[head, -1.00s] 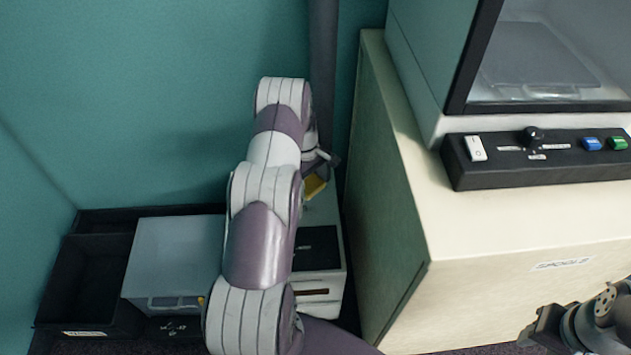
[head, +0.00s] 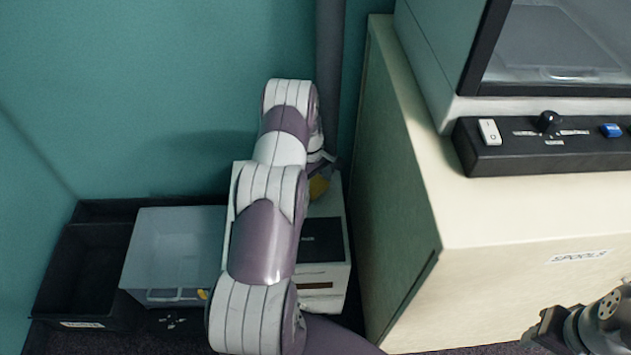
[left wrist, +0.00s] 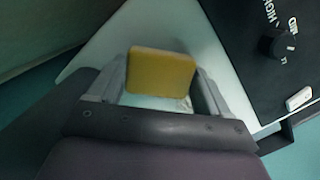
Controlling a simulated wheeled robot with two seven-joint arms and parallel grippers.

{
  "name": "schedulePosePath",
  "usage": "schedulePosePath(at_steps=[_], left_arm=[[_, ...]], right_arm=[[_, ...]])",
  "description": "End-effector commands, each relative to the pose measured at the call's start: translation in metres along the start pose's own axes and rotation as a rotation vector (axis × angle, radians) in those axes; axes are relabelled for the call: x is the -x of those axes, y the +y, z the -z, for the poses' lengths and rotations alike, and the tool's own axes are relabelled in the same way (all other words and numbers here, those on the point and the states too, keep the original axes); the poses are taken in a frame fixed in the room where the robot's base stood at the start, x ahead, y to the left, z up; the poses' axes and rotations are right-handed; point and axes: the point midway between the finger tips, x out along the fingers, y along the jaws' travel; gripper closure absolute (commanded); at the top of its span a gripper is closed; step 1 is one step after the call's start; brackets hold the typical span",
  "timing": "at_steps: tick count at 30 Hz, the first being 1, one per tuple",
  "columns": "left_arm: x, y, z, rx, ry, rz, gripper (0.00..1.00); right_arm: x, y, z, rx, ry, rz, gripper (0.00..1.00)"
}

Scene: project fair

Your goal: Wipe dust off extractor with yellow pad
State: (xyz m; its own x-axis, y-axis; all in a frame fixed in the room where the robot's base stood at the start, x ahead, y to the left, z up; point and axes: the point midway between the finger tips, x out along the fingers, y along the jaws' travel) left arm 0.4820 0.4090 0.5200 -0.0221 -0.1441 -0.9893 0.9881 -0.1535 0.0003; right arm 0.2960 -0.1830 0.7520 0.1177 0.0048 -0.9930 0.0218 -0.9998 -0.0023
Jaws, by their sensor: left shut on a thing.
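The yellow pad (head: 319,187) is held in my left gripper (head: 322,170), over the far part of a pale box with a dark front panel (head: 322,240), apparently the extractor. My left arm hides much of the box's left side. In the left wrist view, the yellow pad (left wrist: 161,72) sits between the two fingers of my left gripper (left wrist: 160,88). The extractor's pale surface (left wrist: 222,62) lies behind it, and its black knob panel (left wrist: 262,50) is at the right. I cannot tell whether the pad touches the surface. Dust is not clearly visible. My right gripper (head: 543,328) is at the bottom right, its jaws unclear.
A cream cabinet (head: 500,215) labelled for spools stands close on the right, carrying an enclosed machine (head: 480,70) with a black control strip (head: 500,158). A dark pipe (head: 331,80) rises behind the box. A grey bin (head: 172,245) and black tray (head: 75,300) are at left.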

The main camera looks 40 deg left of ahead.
Motion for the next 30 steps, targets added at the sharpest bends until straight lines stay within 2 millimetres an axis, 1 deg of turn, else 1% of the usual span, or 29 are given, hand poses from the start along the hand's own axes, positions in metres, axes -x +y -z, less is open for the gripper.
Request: schedulePosePath(at_steps=[30], left_arm=[[-0.020,0.000,0.003,0.000,0.000,0.000,0.46]], right_arm=[[-0.014,0.000,-0.002,0.000,0.000,0.000,0.57]])
